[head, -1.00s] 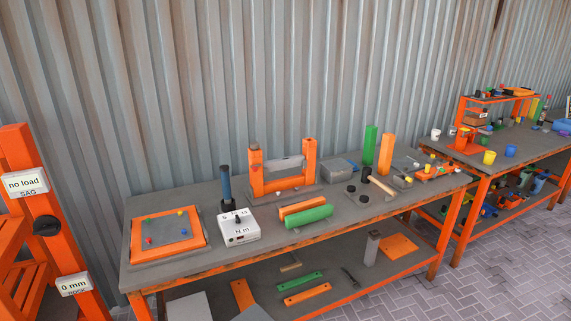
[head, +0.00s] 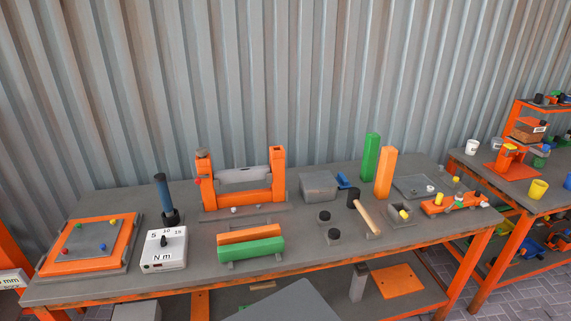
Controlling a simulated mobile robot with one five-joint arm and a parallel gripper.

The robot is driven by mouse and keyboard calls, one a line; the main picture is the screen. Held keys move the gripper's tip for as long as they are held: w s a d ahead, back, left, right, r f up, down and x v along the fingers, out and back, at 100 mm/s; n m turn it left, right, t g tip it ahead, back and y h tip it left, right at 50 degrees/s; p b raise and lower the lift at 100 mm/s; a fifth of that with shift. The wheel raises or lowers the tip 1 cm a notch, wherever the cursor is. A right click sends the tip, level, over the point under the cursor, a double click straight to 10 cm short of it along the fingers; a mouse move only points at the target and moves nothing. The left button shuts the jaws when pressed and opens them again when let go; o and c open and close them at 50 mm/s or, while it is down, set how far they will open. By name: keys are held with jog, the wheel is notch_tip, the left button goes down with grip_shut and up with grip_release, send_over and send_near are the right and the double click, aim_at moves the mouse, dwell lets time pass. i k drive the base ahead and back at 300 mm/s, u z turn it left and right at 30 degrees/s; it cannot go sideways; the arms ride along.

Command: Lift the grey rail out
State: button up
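A light grey rail (head: 242,179) spans between the two upright posts of an orange frame (head: 241,197). It lies roughly level, with its ends at the posts, above the frame's lower orange crossbar. The frame stands on a grey base plate towards the back of the workbench (head: 300,255). How the rail's ends sit in the posts is too small to tell. My gripper is not in view.
An orange and a green bar (head: 252,249) lie in front of the frame. A white N m box (head: 164,250) and a blue-handled tool (head: 163,196) stand left. Corrugated wall is behind.

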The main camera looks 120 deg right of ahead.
aim_at(234, 176)
jog(key=k, duration=1.05)
jog(key=z, duration=1.15)
